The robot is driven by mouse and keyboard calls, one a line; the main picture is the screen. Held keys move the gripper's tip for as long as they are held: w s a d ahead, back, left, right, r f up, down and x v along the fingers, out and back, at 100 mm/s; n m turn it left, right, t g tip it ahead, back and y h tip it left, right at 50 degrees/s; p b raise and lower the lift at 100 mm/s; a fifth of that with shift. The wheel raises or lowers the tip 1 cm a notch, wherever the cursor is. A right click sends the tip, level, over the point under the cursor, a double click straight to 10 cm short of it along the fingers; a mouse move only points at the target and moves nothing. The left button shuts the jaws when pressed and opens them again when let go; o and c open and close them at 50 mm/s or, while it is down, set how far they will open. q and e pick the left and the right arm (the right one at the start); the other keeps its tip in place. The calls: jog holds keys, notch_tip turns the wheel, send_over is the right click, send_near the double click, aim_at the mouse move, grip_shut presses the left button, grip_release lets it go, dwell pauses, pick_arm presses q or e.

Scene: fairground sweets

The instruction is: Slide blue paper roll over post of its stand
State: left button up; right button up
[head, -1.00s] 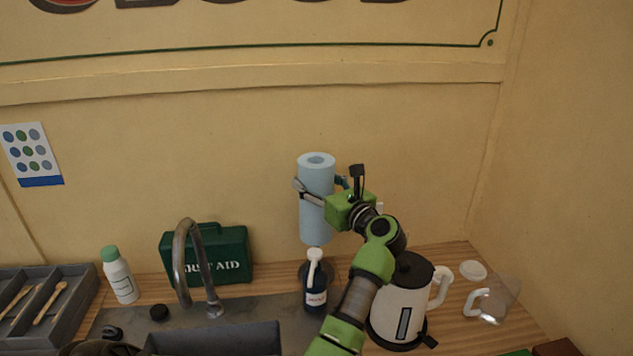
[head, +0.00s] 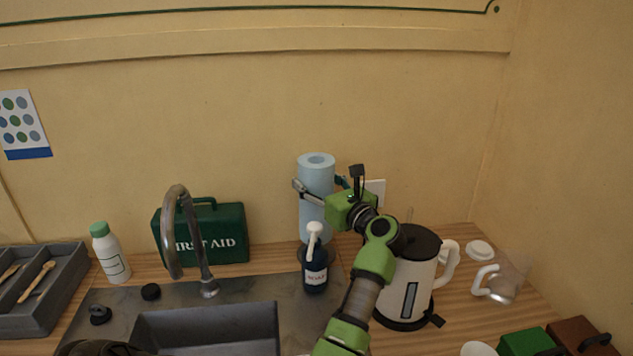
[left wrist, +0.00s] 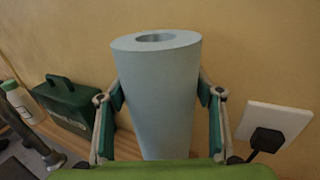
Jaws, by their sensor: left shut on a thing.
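The blue paper roll (head: 316,172) is upright in front of the back wall, its open core facing up. My left gripper (head: 319,187) is shut on it, one finger on each side. In the left wrist view the roll (left wrist: 158,100) stands between the two fingers. The roll's lower end is partly hidden behind the soap bottle's pump, so I cannot tell whether it touches anything. My right gripper is out of view.
The soap bottle (head: 315,278) stands in front of the roll. The kettle (head: 398,298) is right of it, near my arm. A first aid case (head: 225,247), tap (head: 172,240) and sink (head: 205,318) are left. A glass jug (head: 503,284) is far right.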

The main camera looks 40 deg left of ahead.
pick_arm(q)
jog(key=o, duration=1.7)
jog(key=shift+r, duration=0.3)
notch_tip(320, 180, up, 10)
jog(key=shift+f, duration=0.25)
